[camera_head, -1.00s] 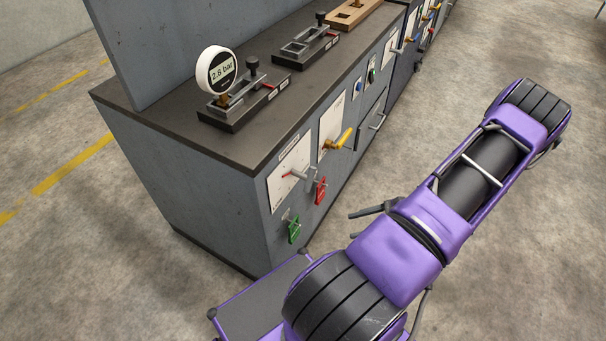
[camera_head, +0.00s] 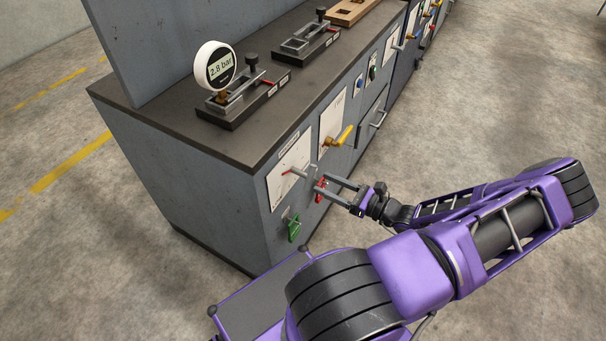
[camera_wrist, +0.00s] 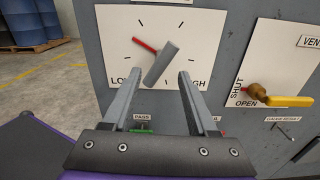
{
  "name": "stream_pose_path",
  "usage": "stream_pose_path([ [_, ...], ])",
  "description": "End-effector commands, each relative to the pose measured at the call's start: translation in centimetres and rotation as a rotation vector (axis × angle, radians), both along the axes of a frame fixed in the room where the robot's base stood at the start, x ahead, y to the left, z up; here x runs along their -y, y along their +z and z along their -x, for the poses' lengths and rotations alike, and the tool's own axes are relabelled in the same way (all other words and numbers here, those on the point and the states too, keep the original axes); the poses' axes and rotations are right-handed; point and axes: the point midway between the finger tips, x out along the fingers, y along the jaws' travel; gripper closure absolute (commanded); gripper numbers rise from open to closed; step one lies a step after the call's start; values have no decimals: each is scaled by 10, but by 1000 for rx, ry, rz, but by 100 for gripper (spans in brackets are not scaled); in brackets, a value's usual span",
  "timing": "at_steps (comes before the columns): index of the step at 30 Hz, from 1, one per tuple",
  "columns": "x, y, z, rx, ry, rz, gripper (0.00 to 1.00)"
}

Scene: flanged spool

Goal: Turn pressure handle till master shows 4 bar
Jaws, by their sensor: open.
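The master gauge (camera_head: 221,70) is a round white dial on the bench top and reads 2.8 bar. The pressure handle is a grey bar (camera_wrist: 161,63) on a white LOW–HIGH dial plate (camera_wrist: 117,50). It tilts from upper right to lower left, and its red pointer (camera_wrist: 144,45) points up and left. In the head view the dial plate (camera_head: 280,190) is on the cabinet front. My gripper (camera_head: 325,181) is open and empty in front of the plate. In the wrist view its fingertips (camera_wrist: 161,76) appear either side of the handle's lower end; contact is unclear.
A yellow valve handle (camera_wrist: 285,101) marked SHUT and OPEN sits right of the dial. A green tag (camera_head: 294,229) hangs below the dial, and a red tag (camera_head: 320,190) hangs near my fingers. Floor in front of the cabinet is clear.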

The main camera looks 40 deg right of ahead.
Motion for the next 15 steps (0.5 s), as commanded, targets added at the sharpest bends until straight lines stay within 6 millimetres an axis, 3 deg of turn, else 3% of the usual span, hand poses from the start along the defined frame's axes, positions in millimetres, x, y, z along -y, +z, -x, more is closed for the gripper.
stream_pose_path([
  [6, -19, -1, -43, 3, 4, -2, 41],
  [15, -30, 0, -72, 0, 2, 1, 41],
])
